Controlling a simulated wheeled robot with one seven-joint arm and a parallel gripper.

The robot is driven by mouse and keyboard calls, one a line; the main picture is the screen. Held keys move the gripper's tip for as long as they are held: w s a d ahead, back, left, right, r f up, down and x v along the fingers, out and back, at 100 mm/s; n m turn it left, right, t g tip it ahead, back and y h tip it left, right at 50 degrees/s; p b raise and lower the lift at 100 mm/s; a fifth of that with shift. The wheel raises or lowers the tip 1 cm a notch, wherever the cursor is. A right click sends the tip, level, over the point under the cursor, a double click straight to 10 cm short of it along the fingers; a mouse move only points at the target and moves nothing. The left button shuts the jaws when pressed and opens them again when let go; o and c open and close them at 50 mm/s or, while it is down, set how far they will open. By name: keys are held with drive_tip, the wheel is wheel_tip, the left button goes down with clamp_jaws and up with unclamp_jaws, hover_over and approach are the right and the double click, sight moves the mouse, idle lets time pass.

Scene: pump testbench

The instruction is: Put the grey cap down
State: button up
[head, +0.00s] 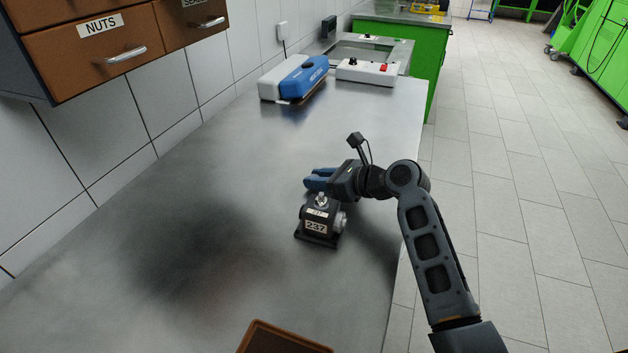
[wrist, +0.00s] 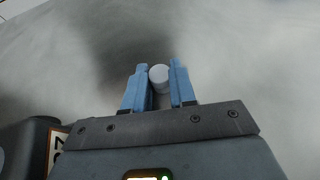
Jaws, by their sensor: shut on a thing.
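The grey cap (wrist: 159,76) is a small pale round piece between the two blue fingertips of my gripper (wrist: 160,85) in the wrist view. My gripper is shut on it. In the head view my gripper (head: 318,179) is over the metal bench, just behind the black pump block labelled 237 (head: 318,222). The cap cannot be made out in the head view. How high it is above the bench is hard to tell. Part of a dark body with a white label (wrist: 58,150) shows at the lower left of the wrist view.
A brown tray (head: 285,338) is at the front edge of the head view. A blue and white device (head: 300,78) and a white box with a red switch (head: 366,72) stand at the back. Brown drawers (head: 105,47) overhang at upper left. The bench's left and middle are clear.

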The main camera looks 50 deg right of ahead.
clamp_jaws()
drive_tip(key=shift+r, duration=0.15)
drive_tip(key=shift+r, duration=0.55)
wheel_tip(320, 180, up, 3)
drive_tip(key=s+d+r, duration=0.5)
drive_tip(key=d+r, duration=0.1)
drive_tip(key=d, duration=0.4)
drive_tip(key=shift+s+d+r, duration=0.15)
drive_tip(key=shift+s+r, duration=0.1)
drive_tip(key=shift+r, duration=0.1)
